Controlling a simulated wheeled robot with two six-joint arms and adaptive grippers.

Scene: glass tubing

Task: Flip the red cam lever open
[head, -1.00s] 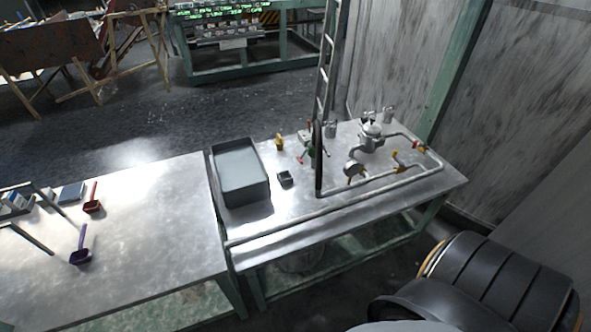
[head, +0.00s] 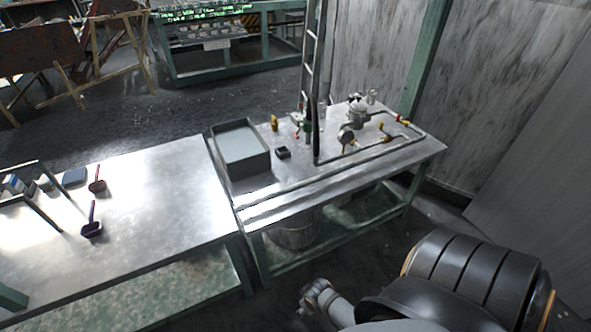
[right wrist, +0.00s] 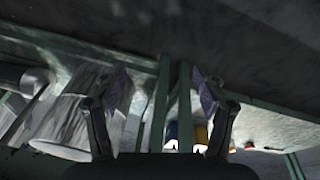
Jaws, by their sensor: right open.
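A pipe assembly with a gauge and valves (head: 357,112) stands on the metal bench at the right in the head view. Small red parts show on it, one near the left valve (head: 297,133) and one at the right pipe bend (head: 399,118). They are too small to tell which is the cam lever. My right gripper (head: 318,297) is low in front of the bench, well away from the pipes. In the right wrist view its two fingers (right wrist: 158,88) are spread, with nothing seen between them. My left gripper is out of view.
A grey bin (head: 240,147) and a small black box (head: 283,153) sit on the same bench (head: 300,185). A second bench (head: 160,190) at the left carries two scoops. A bucket (head: 292,232) stands beneath the right bench. A ladder-like upright (head: 310,80) rises beside the pipes.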

